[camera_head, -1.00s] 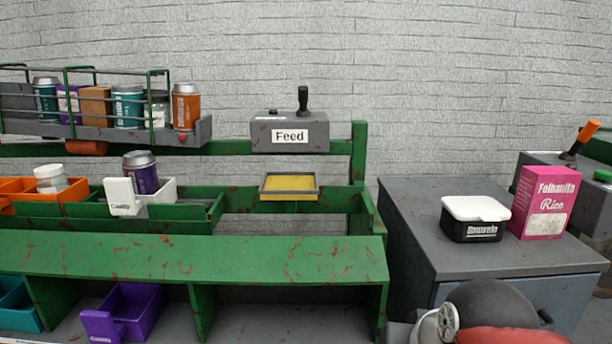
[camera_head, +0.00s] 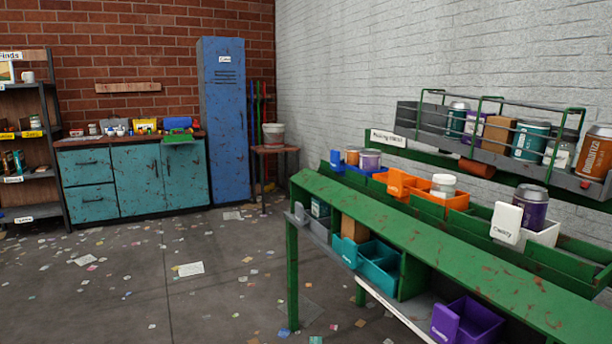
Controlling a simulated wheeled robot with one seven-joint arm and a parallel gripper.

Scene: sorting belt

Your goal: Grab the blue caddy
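A blue caddy (camera_head: 337,161) stands at the far left end of the upper trough of the green bench (camera_head: 430,230). An orange-brown container and a purple jar (camera_head: 369,159) show in or right behind it; most of its body is hidden by the bench's front edge and by the orange caddy. My gripper is not in view.
An orange caddy (camera_head: 402,184) and a white caddy (camera_head: 507,222) share the trough. Teal (camera_head: 346,251) and purple (camera_head: 445,322) caddies sit on the lower shelf. A rack of cans (camera_head: 490,140) overhangs behind. Open, paper-littered floor lies left, before teal cabinets (camera_head: 140,178) and a blue locker (camera_head: 226,120).

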